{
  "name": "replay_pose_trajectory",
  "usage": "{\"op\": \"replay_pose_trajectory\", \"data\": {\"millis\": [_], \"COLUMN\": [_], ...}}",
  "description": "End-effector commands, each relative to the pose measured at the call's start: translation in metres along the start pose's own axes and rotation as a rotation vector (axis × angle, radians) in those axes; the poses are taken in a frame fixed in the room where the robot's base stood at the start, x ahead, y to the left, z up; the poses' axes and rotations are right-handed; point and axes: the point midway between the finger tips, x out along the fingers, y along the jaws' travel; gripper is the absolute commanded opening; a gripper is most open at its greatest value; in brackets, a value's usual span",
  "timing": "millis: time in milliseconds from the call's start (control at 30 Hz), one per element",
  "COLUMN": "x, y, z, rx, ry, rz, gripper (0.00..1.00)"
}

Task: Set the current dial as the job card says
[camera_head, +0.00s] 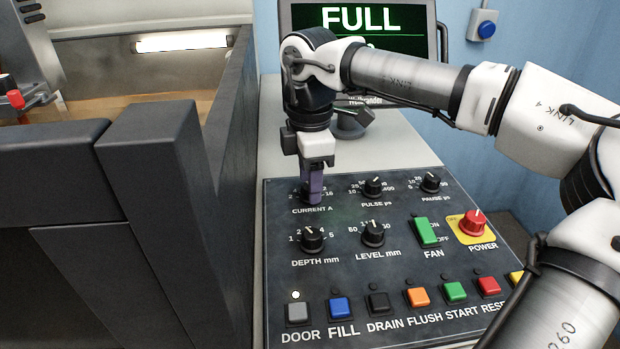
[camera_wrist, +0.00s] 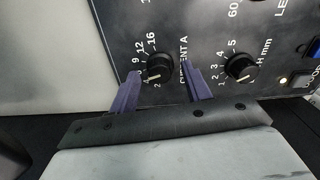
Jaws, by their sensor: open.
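The current dial (camera_wrist: 160,69) is a black round knob on the dark control panel (camera_head: 345,275). In the wrist view its white mark points to the lower left, near the low numbers 2 and 4. The exact setting is hard to read. My gripper (camera_head: 312,198) is open above the panel's upper left. Its two purple fingers (camera_wrist: 165,75) reach either side of the knob, and I cannot tell whether they touch it. In the head view the fingers hide most of this dial. No job card is readable in either view.
Pulse (camera_head: 373,187) and pause (camera_head: 431,183) dials stand to the right. Depth (camera_head: 312,240) and level (camera_head: 373,234) dials are below. The fan switch (camera_head: 425,231), red power knob (camera_head: 473,223) and a button row lie nearer. A dark tank wall (camera_head: 233,140) rises at left. The screen (camera_head: 365,25) reads FULL.

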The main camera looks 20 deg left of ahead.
Motion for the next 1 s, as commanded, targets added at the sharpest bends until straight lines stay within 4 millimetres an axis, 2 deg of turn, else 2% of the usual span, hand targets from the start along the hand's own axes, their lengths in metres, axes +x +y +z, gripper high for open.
{"op": "replay_pose_trajectory", "data": {"millis": [167, 400, 600, 800, 1000], "x": [-0.030, -0.087, -0.120, -0.133, -0.134], "y": [0.001, 0.001, 0.001, 0.000, 0.000], "z": [0.000, -0.001, -0.001, 0.000, 0.000], "rx": [0.001, 0.000, 0.000, 0.001, 0.001], "ry": [0.000, 0.003, 0.002, 0.000, 0.000], "rz": [0.003, 0.004, 0.003, 0.001, 0.000], "gripper": [0.48, 0.48, 0.48, 0.48, 0.48]}}
